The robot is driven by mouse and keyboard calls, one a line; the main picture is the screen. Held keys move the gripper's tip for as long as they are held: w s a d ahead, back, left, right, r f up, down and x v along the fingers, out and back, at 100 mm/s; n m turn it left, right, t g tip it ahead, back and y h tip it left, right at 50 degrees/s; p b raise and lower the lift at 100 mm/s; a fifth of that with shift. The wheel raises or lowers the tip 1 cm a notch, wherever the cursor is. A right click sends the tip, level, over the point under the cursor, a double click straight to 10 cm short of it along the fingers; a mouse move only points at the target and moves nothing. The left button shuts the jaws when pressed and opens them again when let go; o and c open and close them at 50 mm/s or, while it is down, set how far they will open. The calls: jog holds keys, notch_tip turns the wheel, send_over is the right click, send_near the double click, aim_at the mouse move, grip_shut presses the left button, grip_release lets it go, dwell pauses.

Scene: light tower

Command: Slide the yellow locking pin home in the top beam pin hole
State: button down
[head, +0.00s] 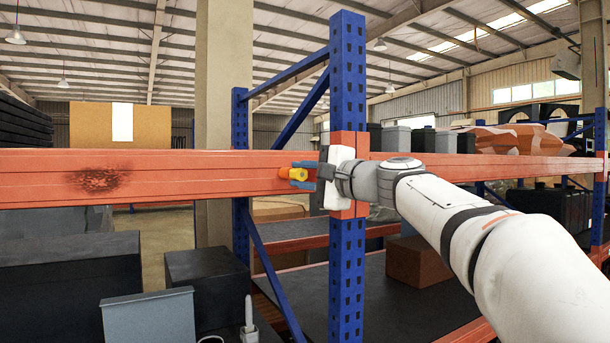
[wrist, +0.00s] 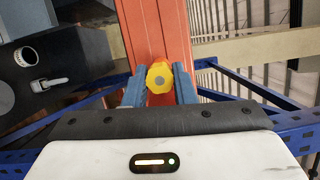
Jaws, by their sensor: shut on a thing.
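The yellow locking pin (head: 298,174) is held between the blue fingers of my gripper (head: 291,176), in front of the orange top beam (head: 220,180) and just left of the blue upright. In the wrist view the pin's yellow hexagonal head (wrist: 160,77) sits between the two fingers (wrist: 159,88), which are shut on it. The orange beam (wrist: 155,30) runs behind it. The pin's shaft and the pin hole are hidden, so I cannot tell how far the pin is in.
The blue rack upright (head: 347,270) stands right beside my gripper. A dark scorched patch (head: 98,180) marks the beam at left. Dark boxes (head: 205,285) and a grey box (head: 150,318) stand below the beam. A brown box (head: 418,262) sits on the lower shelf.

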jog(key=shift+w+a, duration=0.2)
jog(key=c, duration=1.1)
grip_release()
jog(key=shift+b+v, duration=1.7)
jog(key=shift+v, duration=2.3)
